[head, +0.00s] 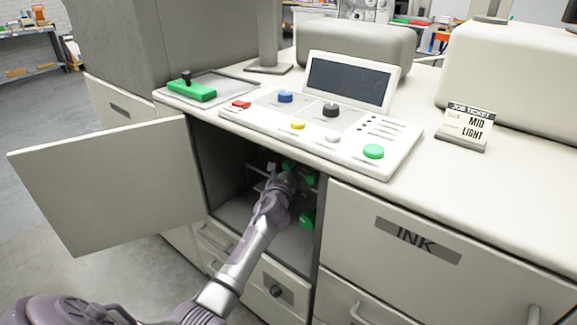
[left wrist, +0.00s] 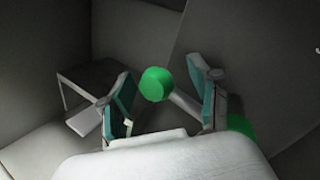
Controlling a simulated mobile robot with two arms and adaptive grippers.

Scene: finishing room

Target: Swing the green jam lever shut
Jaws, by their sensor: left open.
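The open cabinet (head: 225,165) below the control panel holds green parts deep inside. In the left wrist view, a round green knob (left wrist: 155,84) on a pale rod, seemingly the jam lever, shows between my fingers. My left gripper (left wrist: 163,92) is open, with a teal-padded finger on either side of the knob; contact cannot be told. In the head view my left gripper (head: 286,180) is inside the cabinet and hides part of the lever. A second green part (head: 307,219) shows lower right in the cabinet. My right gripper is not in view.
The cabinet door (head: 110,185) stands wide open to the left. The INK drawer front (head: 400,275) closes off the right side. The control panel (head: 350,140) with coloured buttons lies above, and a pale bracket (left wrist: 85,85) shows inside the cabinet.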

